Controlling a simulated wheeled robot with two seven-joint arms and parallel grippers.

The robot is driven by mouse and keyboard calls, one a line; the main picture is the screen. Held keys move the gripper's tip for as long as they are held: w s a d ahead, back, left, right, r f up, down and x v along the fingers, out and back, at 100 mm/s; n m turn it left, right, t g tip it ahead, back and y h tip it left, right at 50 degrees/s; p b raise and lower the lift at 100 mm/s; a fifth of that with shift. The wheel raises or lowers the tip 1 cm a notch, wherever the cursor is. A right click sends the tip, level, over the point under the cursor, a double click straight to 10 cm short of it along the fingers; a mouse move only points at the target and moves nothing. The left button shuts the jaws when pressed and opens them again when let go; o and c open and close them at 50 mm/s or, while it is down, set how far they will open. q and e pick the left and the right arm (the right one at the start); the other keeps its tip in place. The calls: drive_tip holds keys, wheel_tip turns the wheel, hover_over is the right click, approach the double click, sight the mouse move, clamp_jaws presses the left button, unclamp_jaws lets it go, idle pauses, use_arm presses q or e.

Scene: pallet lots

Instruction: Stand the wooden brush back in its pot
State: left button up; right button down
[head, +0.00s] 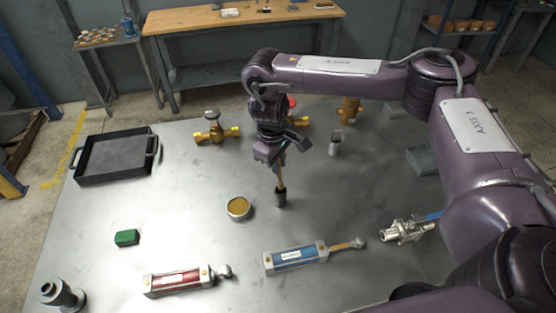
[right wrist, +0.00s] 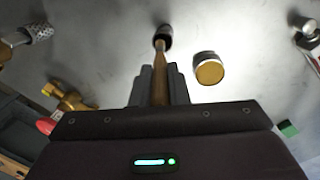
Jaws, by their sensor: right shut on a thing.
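The wooden brush (head: 283,183) is upright in my right gripper (head: 277,160), which is shut on its handle. The handle also shows between the jaws in the right wrist view (right wrist: 160,75). At the brush's lower end is a small dark cylinder (head: 280,198), which also shows in the right wrist view (right wrist: 164,36). It looks like the pot around the brush's tip, but I cannot tell it surely from a dark brush head, nor whether it touches the table. My left gripper is not in view.
A round tin with a tan top (head: 239,208) is close by on the left. A blue-labelled cylinder (head: 295,258) and a red one (head: 178,281) lie in front. Brass valve (head: 213,130) and black tray (head: 115,158) are behind left. A green block (head: 126,237) lies left.

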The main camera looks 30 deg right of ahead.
drive_tip(key=shift+p, duration=0.35)
idle(0.3)
drive_tip(key=shift+f, duration=0.1)
idle(0.3)
drive_tip(key=shift+f+b, duration=1.25)
drive_tip(key=shift+f, duration=1.65)
drive_tip(key=c, duration=0.8)
unclamp_jaws()
drive_tip(key=shift+c, duration=0.2)
